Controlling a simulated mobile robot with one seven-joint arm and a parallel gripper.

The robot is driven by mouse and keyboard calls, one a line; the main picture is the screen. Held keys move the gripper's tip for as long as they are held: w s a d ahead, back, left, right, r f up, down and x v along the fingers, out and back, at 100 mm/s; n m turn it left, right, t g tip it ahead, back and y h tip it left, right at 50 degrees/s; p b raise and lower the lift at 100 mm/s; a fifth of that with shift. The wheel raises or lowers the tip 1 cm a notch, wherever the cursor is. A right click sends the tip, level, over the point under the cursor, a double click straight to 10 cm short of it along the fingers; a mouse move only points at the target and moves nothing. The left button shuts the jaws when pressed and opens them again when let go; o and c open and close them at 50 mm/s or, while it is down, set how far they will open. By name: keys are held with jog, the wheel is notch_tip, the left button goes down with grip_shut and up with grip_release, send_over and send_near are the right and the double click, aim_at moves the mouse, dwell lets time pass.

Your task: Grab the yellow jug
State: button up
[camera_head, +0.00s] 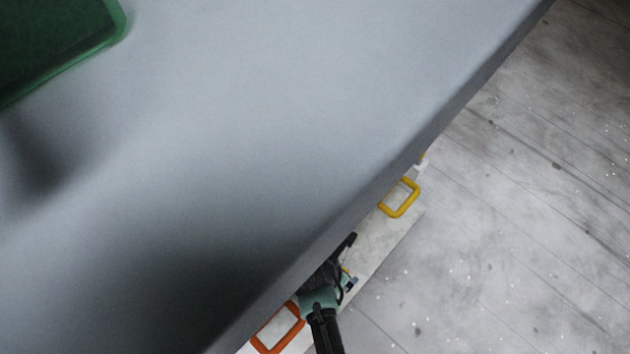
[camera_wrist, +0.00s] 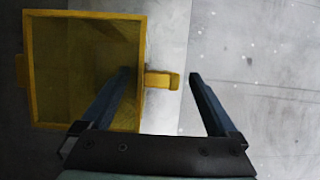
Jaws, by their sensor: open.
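The yellow jug (camera_wrist: 85,60) shows from above in the wrist view as an open square box, with its handle (camera_wrist: 162,80) sticking out to the right. My gripper (camera_wrist: 160,73) is open, its left finger over the jug's interior near the right wall and its right finger past the handle's outer end. The handle lies between the fingertips in this view; I see no contact, and the height gap is unclear. In the head view only the jug's yellow handle (camera_head: 400,198) shows beyond a grey surface; the body is hidden. My gripper (camera_head: 349,262) shows lower left of it there.
A large grey surface (camera_head: 250,120) fills much of the head view, its edge hiding what lies below. An orange handle (camera_head: 278,332) is beside my arm. A pale shelf (camera_head: 375,250) runs under the handles. A green container (camera_head: 60,45) is at upper left. Floor at right is clear.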

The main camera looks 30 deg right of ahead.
jog(key=shift+d+f, duration=0.15)
jog(key=shift+f, duration=0.3)
jog(key=shift+r, duration=0.1)
jog(key=shift+c, duration=0.2)
grip_shut()
